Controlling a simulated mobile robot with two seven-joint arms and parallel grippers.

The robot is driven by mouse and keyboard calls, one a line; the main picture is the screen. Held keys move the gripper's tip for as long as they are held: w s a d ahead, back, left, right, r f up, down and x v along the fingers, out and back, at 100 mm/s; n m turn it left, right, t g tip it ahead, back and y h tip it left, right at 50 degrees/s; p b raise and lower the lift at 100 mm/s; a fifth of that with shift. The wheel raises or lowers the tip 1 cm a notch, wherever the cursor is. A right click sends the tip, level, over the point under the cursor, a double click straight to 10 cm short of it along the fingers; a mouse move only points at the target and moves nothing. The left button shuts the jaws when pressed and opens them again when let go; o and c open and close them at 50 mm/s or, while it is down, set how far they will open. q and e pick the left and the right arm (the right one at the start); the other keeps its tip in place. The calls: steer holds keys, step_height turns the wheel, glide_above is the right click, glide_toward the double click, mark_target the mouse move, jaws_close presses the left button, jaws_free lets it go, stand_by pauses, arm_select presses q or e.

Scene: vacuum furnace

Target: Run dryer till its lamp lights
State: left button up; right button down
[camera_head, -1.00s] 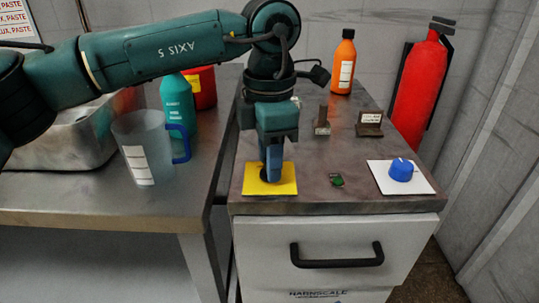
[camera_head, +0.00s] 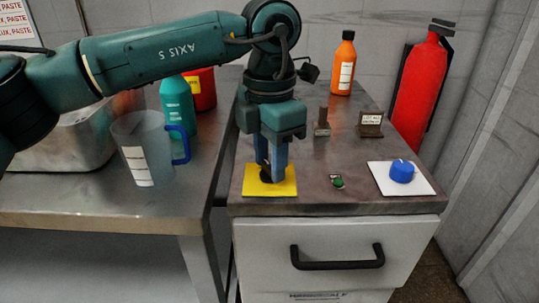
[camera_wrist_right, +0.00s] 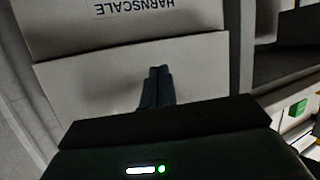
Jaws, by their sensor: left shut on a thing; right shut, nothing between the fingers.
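A yellow plate (camera_head: 284,188) lies at the front left of the metal-topped cabinet. A black knob (camera_head: 265,177) sits on it, mostly hidden behind the fingers. My left gripper (camera_head: 272,173) points down and is shut on this knob. A small green round piece (camera_head: 338,183) is on the top to the right; I cannot tell whether it is a lamp or is lit. A blue knob (camera_head: 402,170) sits on a white plate (camera_head: 421,186) at the right. My right gripper (camera_wrist_right: 157,88) is shut and empty in the right wrist view, in front of the white cabinet face.
An orange bottle (camera_head: 343,65), a small metal block (camera_head: 322,124) and a labelled brown holder (camera_head: 370,125) stand behind. A red extinguisher (camera_head: 417,90) is beyond the right edge. A clear jug (camera_head: 145,155) and teal bottle (camera_head: 177,106) stand on the left bench.

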arm_select(q)
steer(key=o, duration=1)
step_height(320, 180, up, 13)
steer(key=p, duration=0.2)
steer(key=shift+r+p, duration=0.15)
steer(key=shift+p, duration=0.2)
arm_select(e)
steer(key=r, duration=0.1)
steer(key=d+r, duration=0.1)
steer(key=r+m, duration=0.1)
steer(key=shift+s+d, duration=0.15)
steer(key=shift+s, duration=0.2)
steer(key=shift+r, duration=0.1)
